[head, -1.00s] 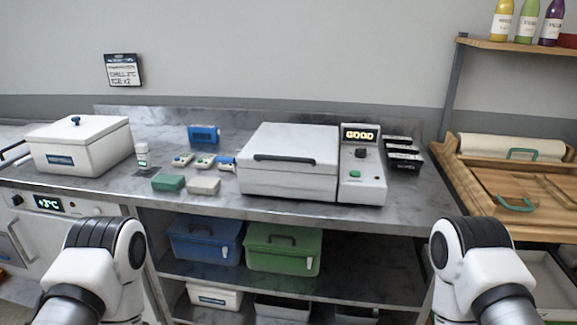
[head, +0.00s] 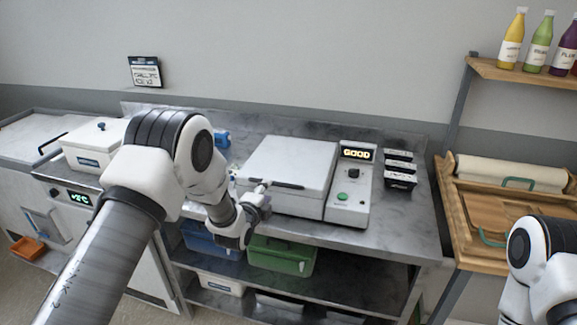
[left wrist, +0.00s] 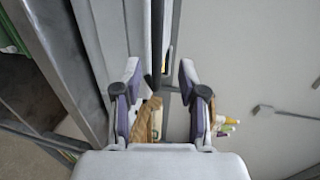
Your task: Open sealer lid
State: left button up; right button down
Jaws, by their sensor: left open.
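The sealer is a white box with a closed flat lid (head: 292,157) and a dark bar handle (head: 284,184) along its front edge. Its control panel (head: 350,187) has a green button and a display reading GOOD. My left gripper (head: 264,188) is at the left end of the handle, open. In the left wrist view, the dark handle (left wrist: 157,45) runs lengthwise between and ahead of the open fingertips of my left gripper (left wrist: 160,78). I cannot tell whether they touch it. My right arm shows at the right edge, but its gripper is out of view.
Black containers (head: 400,170) stand right of the sealer. A white box (head: 92,152) with a blue knob is at the left. A green bin (head: 282,257) and a blue bin (head: 205,240) sit on the shelf below. A wooden rack (head: 455,200) stands at the right.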

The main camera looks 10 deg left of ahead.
pick_arm(q)
jog(key=w, duration=0.2)
jog(key=w+f+p, duration=0.1)
jog(key=w, duration=0.2)
jog(key=w+f+p, duration=0.1)
jog(key=w, duration=0.1)
jog(key=shift+w, duration=0.25)
jog(key=shift+w+a, duration=0.1)
grip_shut()
